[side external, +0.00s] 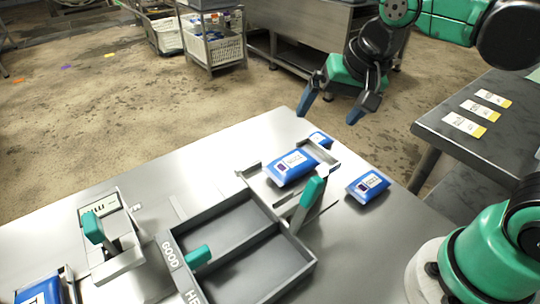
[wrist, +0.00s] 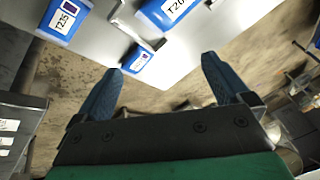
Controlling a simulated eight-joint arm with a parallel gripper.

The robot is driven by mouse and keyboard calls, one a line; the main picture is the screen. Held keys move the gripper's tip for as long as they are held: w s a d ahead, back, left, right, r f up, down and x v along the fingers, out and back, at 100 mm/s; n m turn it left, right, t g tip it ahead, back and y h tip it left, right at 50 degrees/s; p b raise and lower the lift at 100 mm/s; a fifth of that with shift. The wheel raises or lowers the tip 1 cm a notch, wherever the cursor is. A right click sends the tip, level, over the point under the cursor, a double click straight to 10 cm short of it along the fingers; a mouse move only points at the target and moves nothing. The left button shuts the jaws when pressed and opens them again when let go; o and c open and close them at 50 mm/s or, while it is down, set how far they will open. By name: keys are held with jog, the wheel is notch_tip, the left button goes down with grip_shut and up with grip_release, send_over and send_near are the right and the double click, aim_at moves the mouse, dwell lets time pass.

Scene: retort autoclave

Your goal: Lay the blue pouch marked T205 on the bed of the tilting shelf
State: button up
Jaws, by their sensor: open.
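A blue pouch (side external: 292,168) lies on a grey metal shelf (side external: 262,188) with raised end brackets, behind the dark tray; I take this to be the tilting shelf. In the wrist view this pouch (wrist: 170,8) has a label beginning T20, with the rest cut off by the frame edge. My gripper (side external: 329,115) is open and empty, beyond the table's far edge and apart from the pouches.
A pouch reading T235 (wrist: 65,18) lies on the bare table right of the shelf (side external: 368,185). A smaller-looking blue pouch (side external: 320,139) is behind the shelf. A divided tray marked GOOD (side external: 215,212) and a teal lever (side external: 310,195) stand in front. Another pouch (side external: 40,290) is at lower left.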

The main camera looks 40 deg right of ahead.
jog(key=d+f+n+t, duration=0.1)
jog(key=n, duration=0.1)
jog(key=s+f+n, duration=0.1)
jog(key=n, duration=0.1)
jog(key=shift+d+t, duration=0.4)
jog(key=n, duration=0.2)
jog(key=shift+s+d+f+n+t, duration=0.15)
jog(key=shift+d+f+n+t, duration=0.15)
jog(key=shift+f+t, duration=0.1)
